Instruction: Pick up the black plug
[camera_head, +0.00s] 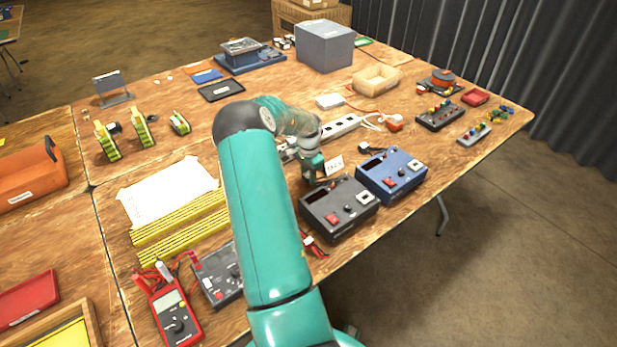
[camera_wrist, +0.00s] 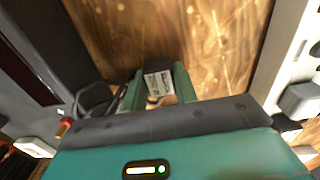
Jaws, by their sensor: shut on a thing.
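In the wrist view, the black plug (camera_wrist: 157,76) has a pale label on its face and sits between the two green fingers of my gripper (camera_wrist: 158,90). The fingers are shut on its sides. A black cable (camera_wrist: 95,97) loops on the left, beside the left finger. In the head view, my gripper (camera_head: 314,172) points down at the table behind the black charger box (camera_head: 340,208); the held plug cannot be made out there. Whether the plug touches the wood is unclear.
A blue charger box (camera_head: 392,175) stands right of the black one, with another dark plug (camera_head: 368,148) behind it. A white power strip (camera_head: 342,127) lies behind my gripper and shows at right in the wrist view (camera_wrist: 285,62). A small white card (camera_head: 334,164) stands close by.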

